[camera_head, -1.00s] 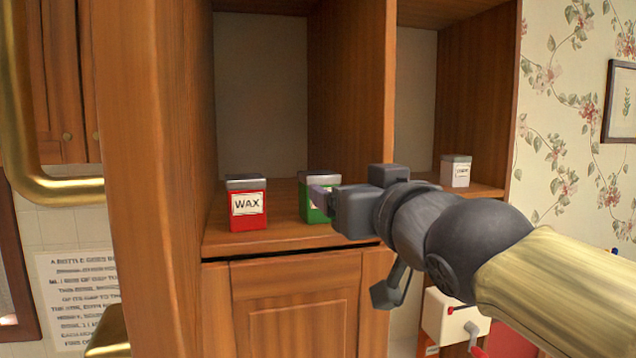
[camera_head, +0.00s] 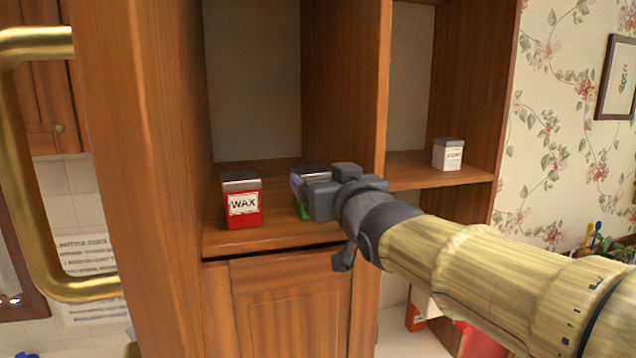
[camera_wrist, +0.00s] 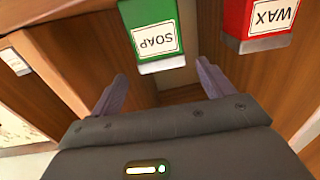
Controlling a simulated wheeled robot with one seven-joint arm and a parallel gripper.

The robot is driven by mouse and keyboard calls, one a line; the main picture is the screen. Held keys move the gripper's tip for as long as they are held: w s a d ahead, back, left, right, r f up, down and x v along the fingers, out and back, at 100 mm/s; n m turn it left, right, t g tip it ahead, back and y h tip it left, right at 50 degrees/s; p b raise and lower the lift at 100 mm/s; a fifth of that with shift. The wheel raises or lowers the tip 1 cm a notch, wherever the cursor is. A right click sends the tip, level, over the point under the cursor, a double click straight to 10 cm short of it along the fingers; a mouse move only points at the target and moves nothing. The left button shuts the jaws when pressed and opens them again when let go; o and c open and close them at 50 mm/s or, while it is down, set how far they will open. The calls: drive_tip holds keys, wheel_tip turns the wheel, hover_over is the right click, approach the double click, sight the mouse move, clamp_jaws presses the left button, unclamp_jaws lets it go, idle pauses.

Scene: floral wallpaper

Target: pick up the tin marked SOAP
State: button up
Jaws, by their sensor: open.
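The green SOAP tin with a grey lid stands on the cabinet shelf. In the wrist view the SOAP tin (camera_wrist: 152,38) is upside down, its label readable, just ahead of the gap between my fingers. In the head view only slivers of the green tin (camera_head: 304,212) show, as my gripper (camera_head: 300,192) covers most of it. My gripper's two fingers are spread apart in the wrist view (camera_wrist: 160,90), with nothing held between them. Whether a finger touches the tin I cannot tell.
A red WAX tin (camera_head: 241,204) stands left of the SOAP tin on the same shelf (camera_head: 230,240). A white tin (camera_head: 448,155) stands in the right compartment, past an upright divider (camera_head: 345,90). A brass handle (camera_head: 15,150) is at the far left.

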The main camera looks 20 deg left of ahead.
sight(314, 170)
drive_tip(key=shift+w+a, duration=0.45)
drive_tip(key=shift+w, duration=0.15)
drive_tip(key=shift+s+d, duration=0.1)
drive_tip(key=shift+r, duration=0.1)
drive_tip(key=shift+w+a+r+p, duration=0.1)
drive_tip(key=shift+w+a+p, duration=0.45)
drive_tip(key=shift+p, duration=0.35)
drive_tip(key=p+x, duration=0.2)
drive_tip(key=x, duration=0.1)
drive_tip(key=shift+s, duration=0.1)
drive_tip(key=shift+w+a+f+p, duration=0.2)
drive_tip(key=shift+w+a+p, duration=0.15)
drive_tip(key=shift+w, duration=0.1)
drive_tip(key=shift+d, duration=0.1)
drive_tip(key=shift+s, duration=0.1)
